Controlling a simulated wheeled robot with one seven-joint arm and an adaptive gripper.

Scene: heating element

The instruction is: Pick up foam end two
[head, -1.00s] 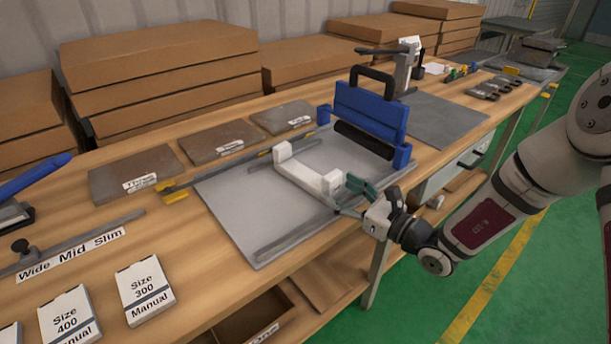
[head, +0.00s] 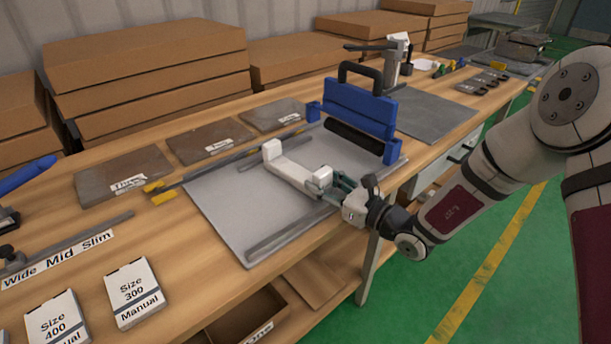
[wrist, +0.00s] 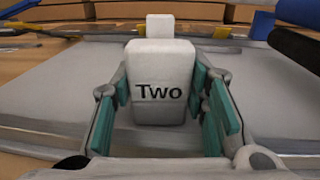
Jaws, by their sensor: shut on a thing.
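Foam end two (head: 320,178) is the white block at the near end of a pale, long piece lying on the grey mat (head: 225,215). In the wrist view foam end two (wrist: 160,65) shows its face marked "Two", upright between the teal finger pads. My gripper (head: 338,187) reaches in from the right and is shut on foam end two. In the wrist view my gripper (wrist: 162,90) has one finger along each side of the block. Another white block (head: 271,150) stands at the far end of the piece; it also shows behind in the wrist view (wrist: 160,27).
A blue press with a black handle (head: 358,108) stands just behind and right of the foam. Metal bars lie along the mat's edges. Labelled slabs (head: 210,142) and manual boxes (head: 134,292) are to the left. Cardboard boxes (head: 150,75) line the back.

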